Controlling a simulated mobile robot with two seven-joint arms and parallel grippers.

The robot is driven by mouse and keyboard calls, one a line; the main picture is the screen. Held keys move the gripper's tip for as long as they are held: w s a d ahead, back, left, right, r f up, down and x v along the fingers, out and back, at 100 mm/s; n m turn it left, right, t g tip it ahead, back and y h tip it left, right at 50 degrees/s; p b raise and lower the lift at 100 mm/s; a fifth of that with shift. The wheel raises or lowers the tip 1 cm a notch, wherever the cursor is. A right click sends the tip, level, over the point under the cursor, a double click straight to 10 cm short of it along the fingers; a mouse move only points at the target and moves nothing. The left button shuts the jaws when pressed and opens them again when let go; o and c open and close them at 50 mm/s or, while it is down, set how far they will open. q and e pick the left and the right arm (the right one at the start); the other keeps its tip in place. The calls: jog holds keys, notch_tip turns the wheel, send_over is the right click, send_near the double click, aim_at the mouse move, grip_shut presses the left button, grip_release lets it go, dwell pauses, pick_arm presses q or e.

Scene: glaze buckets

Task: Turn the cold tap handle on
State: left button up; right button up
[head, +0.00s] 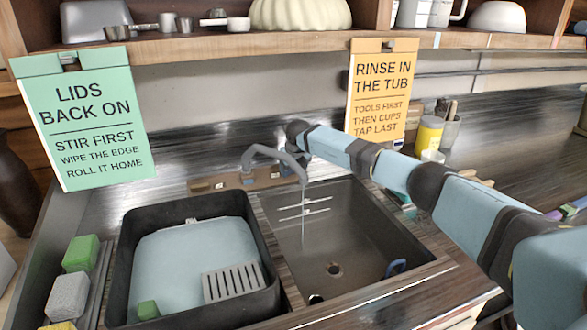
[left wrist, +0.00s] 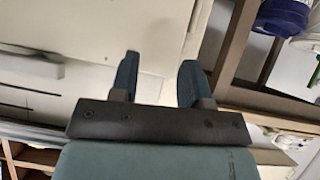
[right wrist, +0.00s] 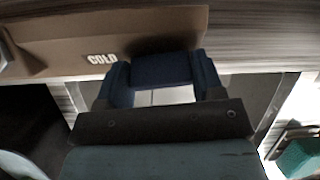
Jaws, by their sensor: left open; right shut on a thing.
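The grey tap (head: 262,151) arches over the right-hand sink basin (head: 405,240). A thin pale stream, apparently water, hangs from its spout. The dark blue cold tap handle (right wrist: 161,69) shows in the right wrist view, beside the word COLD on a brown tap plate (right wrist: 170,30). My right gripper (right wrist: 161,82) is shut on this handle, one finger on each side. In the head view my right arm reaches in from the right behind the spout, and the fingers are hard to make out. My left gripper (left wrist: 158,78) is open and empty in its wrist view, away from the sink.
A black tub (head: 128,250) with pale blue liquid and a grey grate stands left of the basin. Green and grey blocks (head: 68,295) lie farther left. A green sign (head: 85,125) and an orange sign (head: 380,90) hang below the shelf (head: 200,45). A yellow jar (head: 429,135) stands at the back right.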

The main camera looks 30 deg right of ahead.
jog(key=n+h, duration=0.1)
jog(key=n, duration=0.4)
jog(key=shift+a, duration=0.15)
jog(key=shift+n+h, duration=0.3)
dwell(0.4)
jog(key=o, duration=0.9)
